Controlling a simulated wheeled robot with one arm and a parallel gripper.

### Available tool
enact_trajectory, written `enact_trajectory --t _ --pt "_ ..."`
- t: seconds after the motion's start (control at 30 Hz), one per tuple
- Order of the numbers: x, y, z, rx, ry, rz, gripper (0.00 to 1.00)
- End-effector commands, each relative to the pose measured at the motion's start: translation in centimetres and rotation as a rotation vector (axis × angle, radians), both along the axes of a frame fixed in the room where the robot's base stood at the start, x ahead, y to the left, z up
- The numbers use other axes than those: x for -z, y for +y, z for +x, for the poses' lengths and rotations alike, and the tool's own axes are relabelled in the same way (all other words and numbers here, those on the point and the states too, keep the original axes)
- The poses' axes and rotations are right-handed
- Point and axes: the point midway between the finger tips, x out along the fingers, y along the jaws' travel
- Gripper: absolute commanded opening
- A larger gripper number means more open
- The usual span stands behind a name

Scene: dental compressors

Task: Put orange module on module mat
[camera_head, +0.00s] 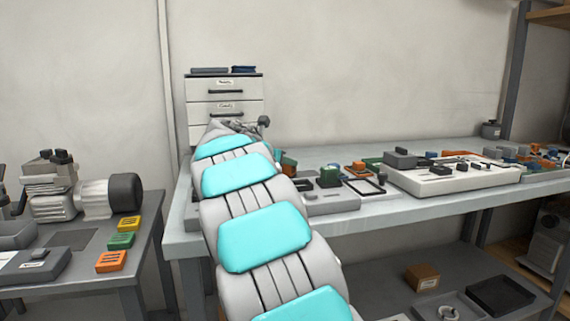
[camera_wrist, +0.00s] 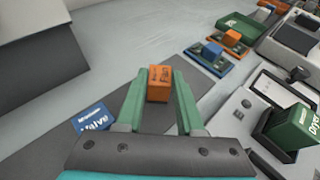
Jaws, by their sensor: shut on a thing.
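The orange module (camera_wrist: 158,84) is a small block with dark lettering. In the wrist view my gripper (camera_wrist: 159,75) has its two green fingers shut on it, one on each side. A flat dark grey mat (camera_wrist: 203,84) lies on the bench below, running diagonally under the fingers; I take it for the module mat. The module appears above or at the mat's far edge; I cannot tell whether it touches. A blue block marked Valve (camera_wrist: 93,117) sits at the mat's left. In the head view my arm hides the gripper.
In the wrist view a blue block on a base (camera_wrist: 210,55), an orange block on a base (camera_wrist: 232,40) and a green Dryer block (camera_wrist: 294,128) stand to the right. A drawer cabinet (camera_head: 225,105) stands at the bench's back left. Bare bench (camera_wrist: 120,50) lies beyond the module.

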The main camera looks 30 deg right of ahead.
Motion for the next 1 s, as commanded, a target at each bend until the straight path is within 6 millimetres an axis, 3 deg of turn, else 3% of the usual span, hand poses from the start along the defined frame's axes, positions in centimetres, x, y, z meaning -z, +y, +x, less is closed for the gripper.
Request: enact_trajectory --t 0.3,0.33,0.6,1.0 --pt "0.07 0.01 0.02 -0.001 -0.002 -0.001 0.00" --pt "0.12 0.02 0.04 -0.001 -0.003 0.000 0.38" --pt "0.12 0.02 0.03 -0.001 -0.003 0.000 0.66" --pt "-0.49 0.78 -0.38 -0.001 -0.002 -0.001 0.66"
